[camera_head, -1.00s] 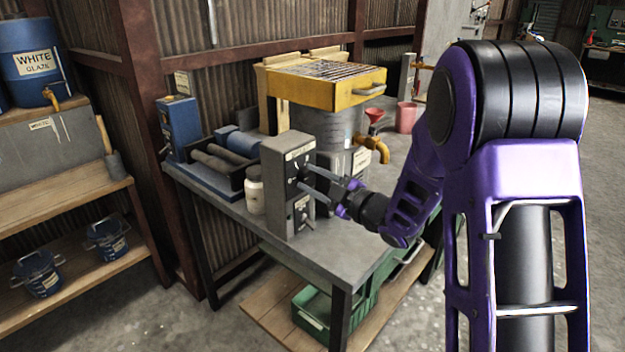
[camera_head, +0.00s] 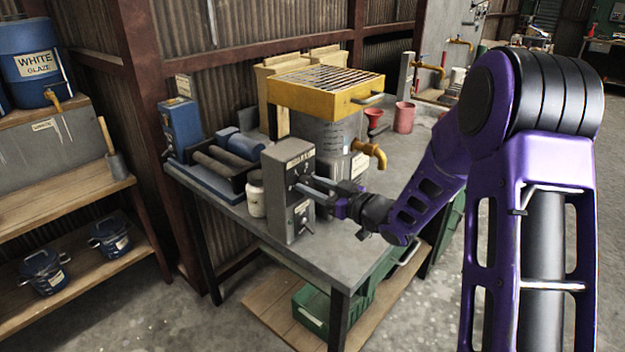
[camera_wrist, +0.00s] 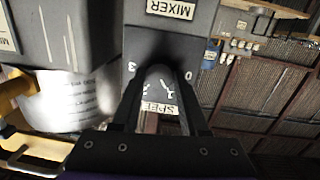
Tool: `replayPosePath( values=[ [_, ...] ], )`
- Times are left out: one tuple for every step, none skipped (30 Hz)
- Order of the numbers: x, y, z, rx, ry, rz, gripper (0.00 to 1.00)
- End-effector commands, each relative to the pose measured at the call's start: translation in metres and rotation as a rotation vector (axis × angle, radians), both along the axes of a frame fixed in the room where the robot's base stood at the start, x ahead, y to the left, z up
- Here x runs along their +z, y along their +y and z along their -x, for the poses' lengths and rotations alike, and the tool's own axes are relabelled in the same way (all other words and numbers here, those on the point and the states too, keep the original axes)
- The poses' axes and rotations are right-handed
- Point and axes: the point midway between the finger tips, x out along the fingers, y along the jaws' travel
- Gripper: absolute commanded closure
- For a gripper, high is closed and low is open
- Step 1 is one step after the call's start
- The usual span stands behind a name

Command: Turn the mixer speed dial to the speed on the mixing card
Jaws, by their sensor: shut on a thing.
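The mixer control box (camera_head: 283,205) is a grey upright box on the workbench, with a MIXER label (camera_wrist: 171,9) in the wrist view. Its dark speed dial (camera_wrist: 157,76) is on the front face, with a 3 on the left, a 0 on the right and a partly covered SPEED label (camera_wrist: 159,107). My gripper (camera_head: 300,187) reaches the box from the right and is shut on the dial; its fingers also show in the wrist view (camera_wrist: 156,92). They hide much of the dial, so its setting is not readable. A small card (camera_head: 184,85) hangs on the wall post; its text is unreadable.
A lower switch (camera_head: 305,222) is on the same box. A white jar (camera_head: 256,197) stands close to its left. A yellow-framed sieve (camera_head: 322,98) sits over a bucket (camera_head: 325,135) with a brass tap (camera_head: 370,152) behind. The bench front is clear.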

Motion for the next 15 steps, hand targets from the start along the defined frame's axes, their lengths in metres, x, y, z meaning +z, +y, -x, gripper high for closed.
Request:
replayPosePath(
  values=[
    [0.0021, -0.0006, -0.0004, -0.001, 0.02, -0.015, 1.0],
    [0.0018, -0.0007, -0.0003, -0.001, 0.03, -0.023, 1.0],
    [0.0015, -0.0007, -0.0003, 0.0, 0.043, -0.033, 1.0],
    [0.0014, -0.0008, -0.0004, 0.0, 0.053, -0.04, 1.0],
    [0.0013, -0.0007, -0.0005, -0.001, 0.059, -0.046, 1.0],
    [0.0012, -0.0007, -0.0005, -0.001, 0.068, -0.053, 1.0],
    [0.0012, -0.0006, -0.0006, 0.0, 0.074, -0.058, 1.0],
    [0.0011, -0.0006, -0.0006, -0.001, 0.08, -0.063, 1.0],
    [0.001, -0.0006, -0.0006, 0.0, 0.086, -0.066, 1.0],
    [0.0009, -0.0006, -0.0006, -0.001, 0.089, -0.069, 1.0],
    [0.0008, -0.0006, -0.0006, -0.001, 0.091, -0.071, 1.0],
    [0.0005, -0.0005, -0.0007, 0.0, 0.094, -0.074, 1.0],
    [0.0005, -0.0005, -0.0007, 0.0, 0.096, -0.076, 1.0],
    [0.0005, -0.0006, -0.0007, -0.001, 0.097, -0.076, 1.0],
    [0.0004, -0.0006, -0.0007, -0.001, 0.099, -0.078, 1.0]
  ],
)
